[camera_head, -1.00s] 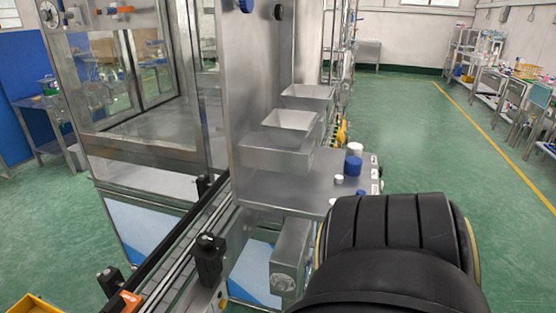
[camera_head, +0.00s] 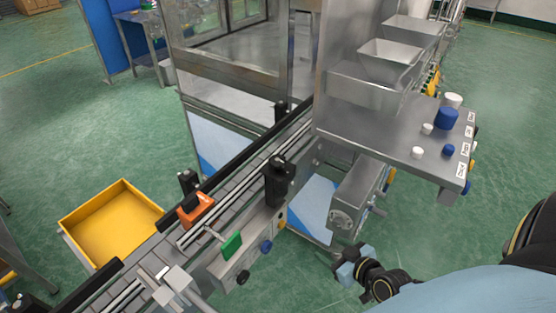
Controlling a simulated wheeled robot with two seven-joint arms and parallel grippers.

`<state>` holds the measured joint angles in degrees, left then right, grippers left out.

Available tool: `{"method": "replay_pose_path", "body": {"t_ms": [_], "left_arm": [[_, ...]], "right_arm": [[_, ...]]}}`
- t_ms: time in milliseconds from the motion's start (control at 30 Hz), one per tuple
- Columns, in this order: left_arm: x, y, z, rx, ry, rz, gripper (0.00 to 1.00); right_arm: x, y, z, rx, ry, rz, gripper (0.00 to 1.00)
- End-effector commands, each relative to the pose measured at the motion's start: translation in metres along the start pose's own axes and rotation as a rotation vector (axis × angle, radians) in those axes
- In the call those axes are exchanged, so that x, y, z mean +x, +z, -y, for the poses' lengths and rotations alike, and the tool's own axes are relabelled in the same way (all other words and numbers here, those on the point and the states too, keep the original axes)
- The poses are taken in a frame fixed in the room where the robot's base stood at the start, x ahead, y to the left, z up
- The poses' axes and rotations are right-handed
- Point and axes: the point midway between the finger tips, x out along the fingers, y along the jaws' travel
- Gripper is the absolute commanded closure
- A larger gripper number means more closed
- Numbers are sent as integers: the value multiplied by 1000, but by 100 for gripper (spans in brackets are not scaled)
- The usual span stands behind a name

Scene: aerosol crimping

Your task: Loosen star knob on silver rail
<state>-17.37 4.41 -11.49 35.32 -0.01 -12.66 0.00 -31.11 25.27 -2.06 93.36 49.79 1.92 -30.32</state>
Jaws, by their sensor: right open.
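Silver rails (camera_head: 225,222) run diagonally along the conveyor. A black bracket with a knob-like top (camera_head: 279,180) stands at the near rail. Other black brackets stand by the far rail (camera_head: 188,182) and farther up the line (camera_head: 281,112). I cannot make out a clear star shape on any of them. My right gripper (camera_head: 349,262), with blue-grey fingers on a black wrist, is open and empty. It is low at the right of the conveyor, apart from the brackets. My left gripper is not in view.
A yellow tray (camera_head: 108,222) stands left of the conveyor. An orange block (camera_head: 196,208) and a green block (camera_head: 232,245) are at the line. A grey motor box (camera_head: 352,200) sits beside my right gripper. A steel shelf (camera_head: 400,140) with blue and white knobs juts out above.

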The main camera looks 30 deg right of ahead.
Motion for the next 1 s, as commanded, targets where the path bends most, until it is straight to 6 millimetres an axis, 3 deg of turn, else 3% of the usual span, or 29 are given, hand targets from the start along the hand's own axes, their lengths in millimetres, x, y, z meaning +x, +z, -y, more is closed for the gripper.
{"method": "replay_pose_path", "body": {"t_ms": [33, 100, 200, 333, 433, 600, 1000], "left_arm": [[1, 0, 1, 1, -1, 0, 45], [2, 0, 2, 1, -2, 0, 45], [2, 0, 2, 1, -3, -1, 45], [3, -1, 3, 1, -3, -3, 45], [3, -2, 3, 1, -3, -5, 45], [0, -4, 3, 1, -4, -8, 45], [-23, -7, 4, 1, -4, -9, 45]], "right_arm": [[-6, -41, -2, -4, -14, -87, 41], [-17, -92, 0, 1, -32, -195, 41], [-35, -152, 7, 10, -64, -318, 41], [-57, -203, 18, 26, -102, -421, 41], [-68, -224, 24, 34, -119, -462, 41], [-68, -237, 27, 40, -125, -482, 41], [-19, -264, 33, 40, -125, -483, 41]]}}
